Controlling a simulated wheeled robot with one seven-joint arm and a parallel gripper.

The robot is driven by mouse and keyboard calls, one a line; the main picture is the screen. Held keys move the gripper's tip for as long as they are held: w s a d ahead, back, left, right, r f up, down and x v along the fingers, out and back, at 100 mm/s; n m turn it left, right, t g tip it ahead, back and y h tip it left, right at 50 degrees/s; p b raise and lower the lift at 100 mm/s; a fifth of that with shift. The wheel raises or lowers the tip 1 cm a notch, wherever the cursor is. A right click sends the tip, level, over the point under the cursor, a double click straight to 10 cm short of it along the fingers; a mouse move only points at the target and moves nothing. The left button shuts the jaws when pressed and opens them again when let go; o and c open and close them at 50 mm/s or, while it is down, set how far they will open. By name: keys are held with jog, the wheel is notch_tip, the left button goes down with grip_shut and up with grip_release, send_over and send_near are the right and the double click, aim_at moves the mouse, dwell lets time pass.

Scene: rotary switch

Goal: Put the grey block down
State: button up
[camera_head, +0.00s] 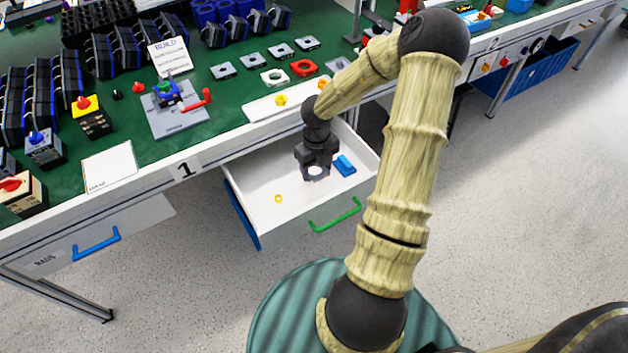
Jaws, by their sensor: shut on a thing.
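My gripper (316,167) points down inside the open white drawer (300,213) under the bench. It is shut on the grey block (318,174), a small flat piece with a pale round middle. The block is just below the fingers, low in the drawer. I cannot tell whether it touches the drawer floor. The fingers and wrist hide part of it.
A blue piece (345,165) lies in the drawer right of my gripper, and a yellow ring (278,199) lies front left. The drawer has a green handle (335,215). The bench edge (230,148) is close behind. Grey plates (252,60) and switch parts stand on the green benchtop.

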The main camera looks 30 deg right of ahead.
aim_at(316, 186)
jog(key=shift+a, duration=0.1)
notch_tip(316, 186, down, 5)
jog(key=shift+f+b, duration=0.1)
jog(key=shift+b, duration=1.05)
jog(key=shift+w, duration=0.1)
jog(key=o, duration=1.1)
notch_tip(316, 186, up, 12)
jog(key=p, duration=0.5)
